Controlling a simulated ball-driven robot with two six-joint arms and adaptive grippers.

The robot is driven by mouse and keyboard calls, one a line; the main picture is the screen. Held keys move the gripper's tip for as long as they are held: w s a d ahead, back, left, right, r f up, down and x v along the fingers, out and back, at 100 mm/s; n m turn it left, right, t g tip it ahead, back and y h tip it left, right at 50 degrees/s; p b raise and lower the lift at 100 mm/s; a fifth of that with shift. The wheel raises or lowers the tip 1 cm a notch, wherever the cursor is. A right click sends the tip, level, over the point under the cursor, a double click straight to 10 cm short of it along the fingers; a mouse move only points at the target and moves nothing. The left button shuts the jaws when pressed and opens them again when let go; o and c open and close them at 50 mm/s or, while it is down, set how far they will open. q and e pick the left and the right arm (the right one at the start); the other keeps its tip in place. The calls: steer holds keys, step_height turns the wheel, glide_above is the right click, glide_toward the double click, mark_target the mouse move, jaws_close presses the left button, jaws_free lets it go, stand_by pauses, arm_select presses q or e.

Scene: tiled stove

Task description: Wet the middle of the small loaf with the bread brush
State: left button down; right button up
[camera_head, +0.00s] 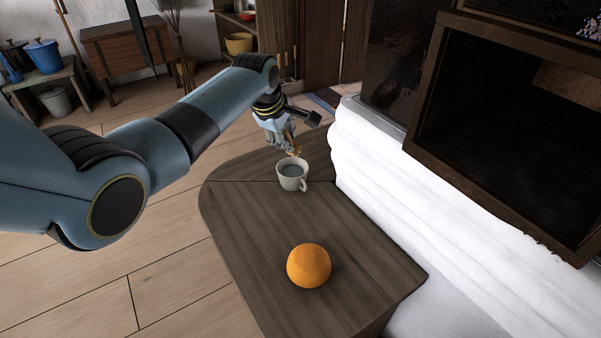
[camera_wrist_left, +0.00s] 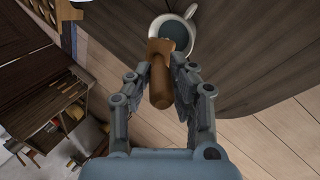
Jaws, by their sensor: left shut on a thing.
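The small loaf (camera_head: 309,265) is a smooth, round, orange-coloured thing on the near part of the dark wooden bench top. A white mug (camera_head: 292,175) with greyish liquid in it stands upright farther back on the bench. My left gripper (camera_head: 288,145) is just behind and above the mug, shut on the bread brush (camera_head: 296,152). In the left wrist view the brown bread brush (camera_wrist_left: 160,88) lies between the fingers of the left gripper (camera_wrist_left: 162,66), its wide end overlapping the rim of the mug (camera_wrist_left: 187,45). The bristles are hidden. My right gripper is not in view.
The dark wooden bench top (camera_head: 250,235) is clear between mug and loaf. The white stove wall (camera_head: 400,185) rises along its right side, with a dark framed opening (camera_head: 510,130) above. A blue pot (camera_head: 42,55) stands on a low table far left.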

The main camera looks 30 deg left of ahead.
arm_select(q)
steer(key=shift+w+a+f+b, duration=0.3)
steer(key=shift+a+f, duration=0.1)
steer(key=shift+f, duration=0.15)
steer(key=shift+a+t, duration=0.2)
steer(key=shift+t, duration=0.1)
step_height(320, 180, down, 3)
steer(key=b, duration=0.3)
steer(key=shift+r, duration=0.15)
steer(key=shift+f+b, duration=0.9)
steer(key=shift+b, duration=0.2)
steer(key=shift+f+b, duration=0.6)
steer(key=shift+b, duration=0.2)
steer(key=shift+w, duration=0.1)
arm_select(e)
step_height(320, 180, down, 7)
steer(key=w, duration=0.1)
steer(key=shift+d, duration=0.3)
arm_select(q)
steer(key=shift+f, duration=0.55)
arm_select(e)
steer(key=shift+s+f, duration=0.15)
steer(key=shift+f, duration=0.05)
arm_select(q)
steer(key=shift+f, duration=0.15)
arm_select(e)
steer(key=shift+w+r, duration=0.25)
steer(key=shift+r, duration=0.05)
